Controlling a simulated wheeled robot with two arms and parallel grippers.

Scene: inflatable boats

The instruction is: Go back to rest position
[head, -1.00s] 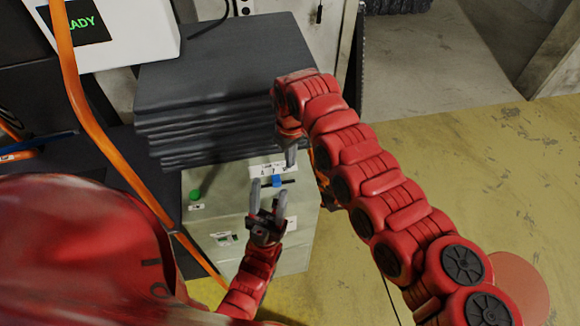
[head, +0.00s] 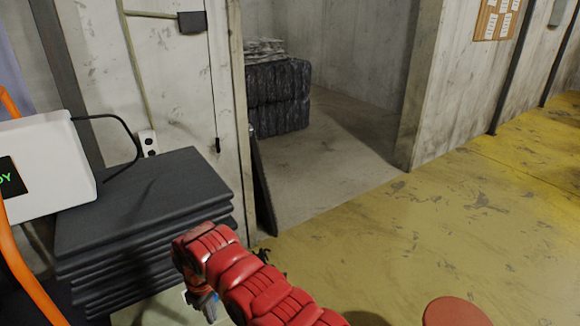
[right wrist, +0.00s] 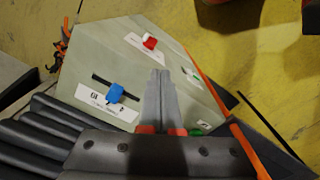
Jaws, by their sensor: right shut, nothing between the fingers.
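My right arm is red and comes in from the bottom of the head view, bent over beside the dark stack. Its gripper (head: 208,308) points down at the bottom edge there, partly cut off. In the right wrist view its two grey fingers (right wrist: 160,90) are together with nothing between them. They are in front of a pale green control box; whether they touch it I cannot tell. The box (right wrist: 185,60) has a blue knob (right wrist: 115,93) at a slot, a red knob (right wrist: 149,41) and a green button (right wrist: 194,132). My left gripper is not in view.
A stack of dark grey slabs (head: 140,200) stands at the left, beside a white device (head: 45,165) with a green display. An orange hose (head: 30,275) runs at the far left. A doorway leads to black bundles (head: 278,95). The yellow floor (head: 440,240) at right is largely clear.

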